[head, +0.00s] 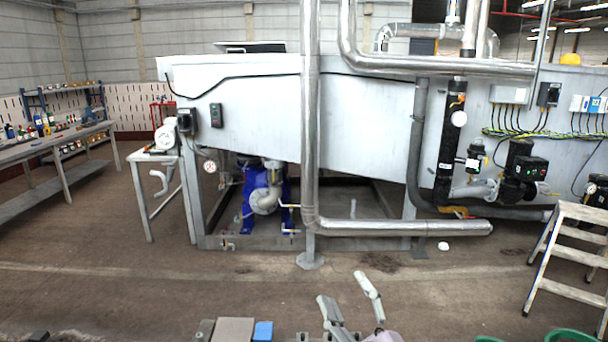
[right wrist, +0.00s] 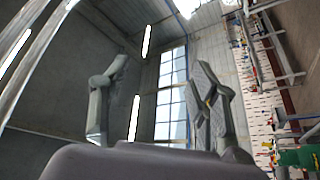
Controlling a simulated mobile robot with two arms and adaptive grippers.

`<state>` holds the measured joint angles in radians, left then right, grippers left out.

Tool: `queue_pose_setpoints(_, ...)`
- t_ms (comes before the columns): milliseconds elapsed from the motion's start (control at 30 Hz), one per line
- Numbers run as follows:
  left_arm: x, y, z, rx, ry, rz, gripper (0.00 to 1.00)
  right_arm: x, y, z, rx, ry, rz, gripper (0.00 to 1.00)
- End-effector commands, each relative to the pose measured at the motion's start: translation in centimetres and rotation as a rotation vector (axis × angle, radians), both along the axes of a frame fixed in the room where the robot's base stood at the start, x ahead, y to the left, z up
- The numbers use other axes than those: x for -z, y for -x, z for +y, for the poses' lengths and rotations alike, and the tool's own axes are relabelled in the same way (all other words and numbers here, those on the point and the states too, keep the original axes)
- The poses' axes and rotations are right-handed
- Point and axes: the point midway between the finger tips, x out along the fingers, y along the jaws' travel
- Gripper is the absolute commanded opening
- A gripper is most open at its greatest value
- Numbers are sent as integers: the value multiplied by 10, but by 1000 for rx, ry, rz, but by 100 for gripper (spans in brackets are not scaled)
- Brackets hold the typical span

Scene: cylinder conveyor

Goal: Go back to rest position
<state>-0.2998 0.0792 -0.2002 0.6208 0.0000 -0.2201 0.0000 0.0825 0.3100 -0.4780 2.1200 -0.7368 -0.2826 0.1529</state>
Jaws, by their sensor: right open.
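My right gripper (head: 343,288) shows at the bottom of the head view, right of centre, with its two grey fingers pointing up and spread apart. In the right wrist view the fingers (right wrist: 160,72) stand wide apart with nothing between them; behind them are the wall, windows and ceiling lights. My left gripper is not in the head view.
A grey block (head: 232,330) and a blue block (head: 263,331) sit at the bottom edge, left of the right gripper. A large metal machine (head: 265,105) with pipes stands ahead. A stepladder (head: 573,258) is at right, a workbench (head: 60,142) at left. The floor between is mostly clear.

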Motion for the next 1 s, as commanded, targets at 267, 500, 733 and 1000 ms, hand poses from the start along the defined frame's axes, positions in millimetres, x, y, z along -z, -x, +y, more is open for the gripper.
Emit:
queue_pose_setpoints(267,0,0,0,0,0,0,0,167,65,-109,400,-296,761,55)
queue_pose_setpoints(500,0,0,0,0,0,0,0,249,164,-130,539,-368,1222,55)
queue_pose_setpoints(733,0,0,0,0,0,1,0,281,242,-131,591,-383,1517,55)
queue_pose_setpoints(1000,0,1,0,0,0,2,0,333,266,-128,608,-372,1658,55)
